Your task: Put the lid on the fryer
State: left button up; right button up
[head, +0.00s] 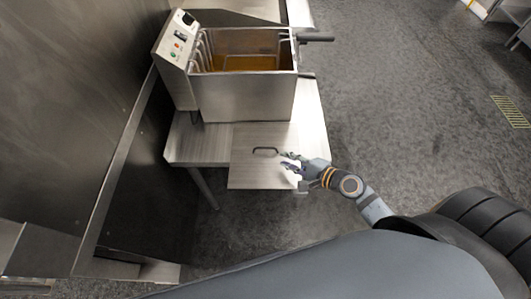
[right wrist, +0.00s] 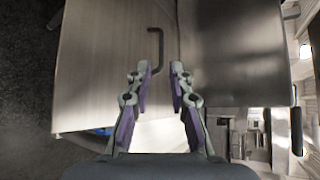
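The fryer (head: 243,97) is a steel box with an open top, standing on a low steel table. Yellowish-brown oil shows inside, with a wire basket in it. The lid (head: 247,175) is a flat metal plate lying on the table in front of the fryer, its near edge past the table's edge. Its dark bar handle (head: 265,150) also shows in the right wrist view (right wrist: 157,42). My right gripper (head: 283,160) is over the lid, just right of the handle. In the right wrist view the gripper (right wrist: 160,70) is open and empty, its fingertips short of the handle. My left gripper is not in view.
The table (head: 310,115) has a bare strip right of the fryer. A control panel (head: 177,42) rises at the fryer's left, by a dark wall (head: 75,100). A basket handle (head: 316,37) sticks out to the right.

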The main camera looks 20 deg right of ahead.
aim_at(266, 148)
jog(key=x, duration=0.5)
jog(key=shift+w+a, duration=0.1)
jog(key=x, duration=0.5)
jog(key=shift+w+d+f, duration=0.15)
jog(key=shift+w+d, duration=0.2)
jog(key=shift+s, duration=0.1)
grip_shut()
